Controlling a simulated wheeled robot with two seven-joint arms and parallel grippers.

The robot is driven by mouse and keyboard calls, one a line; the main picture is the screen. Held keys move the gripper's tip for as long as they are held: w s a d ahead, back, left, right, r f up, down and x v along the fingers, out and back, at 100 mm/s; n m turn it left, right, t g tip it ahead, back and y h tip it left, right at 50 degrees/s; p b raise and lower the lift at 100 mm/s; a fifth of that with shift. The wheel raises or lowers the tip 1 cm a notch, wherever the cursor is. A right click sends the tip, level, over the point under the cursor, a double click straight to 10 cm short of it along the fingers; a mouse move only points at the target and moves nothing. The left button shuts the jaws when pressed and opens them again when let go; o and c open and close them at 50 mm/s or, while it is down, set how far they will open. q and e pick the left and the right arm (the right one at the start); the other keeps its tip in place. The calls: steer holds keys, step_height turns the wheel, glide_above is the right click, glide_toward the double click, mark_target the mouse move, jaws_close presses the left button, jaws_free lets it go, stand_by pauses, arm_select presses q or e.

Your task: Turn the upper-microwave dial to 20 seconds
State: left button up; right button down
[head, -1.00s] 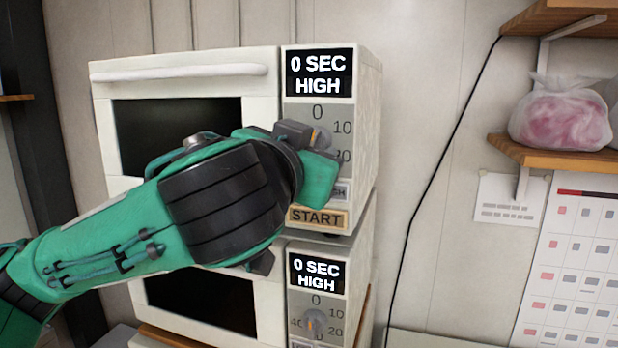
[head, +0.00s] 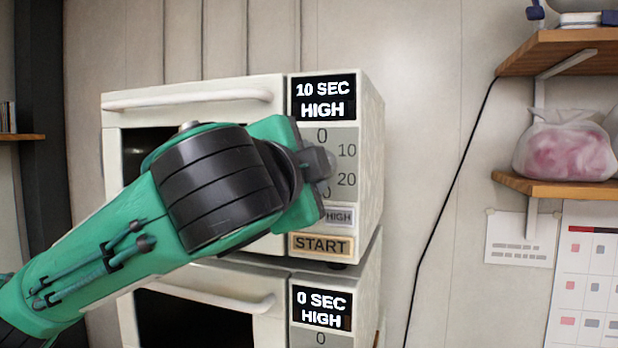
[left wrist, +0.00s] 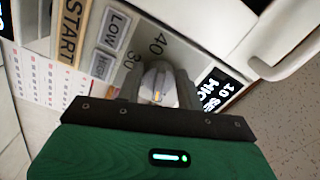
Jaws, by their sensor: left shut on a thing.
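The upper microwave (head: 369,150) has a display (head: 322,98) reading "10 SEC HIGH". Its dial is hidden behind my gripper in the head view. In the left wrist view the grey dial (left wrist: 156,84) shows with an orange mark, below the printed 40 and 30. My left gripper (head: 318,165) is at the dial panel and is shut on the dial; its fingers (left wrist: 163,88) sit around the dial in the left wrist view. My right gripper is in neither view.
The START button (head: 321,245) and a HIGH button (head: 340,216) are just below the gripper. The lower microwave (head: 362,300) reads "0 SEC HIGH". Shelves (head: 560,52) and a hanging cable (head: 450,190) are to the right.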

arm_select(q)
steer(key=shift+r+m, duration=0.15)
steer(key=shift+m, duration=2.2)
steer(key=shift+r+m, duration=0.15)
steer(key=shift+m, duration=2.2)
steer(key=shift+d, duration=0.1)
steer(key=o, duration=1)
steer(key=shift+s, duration=0.1)
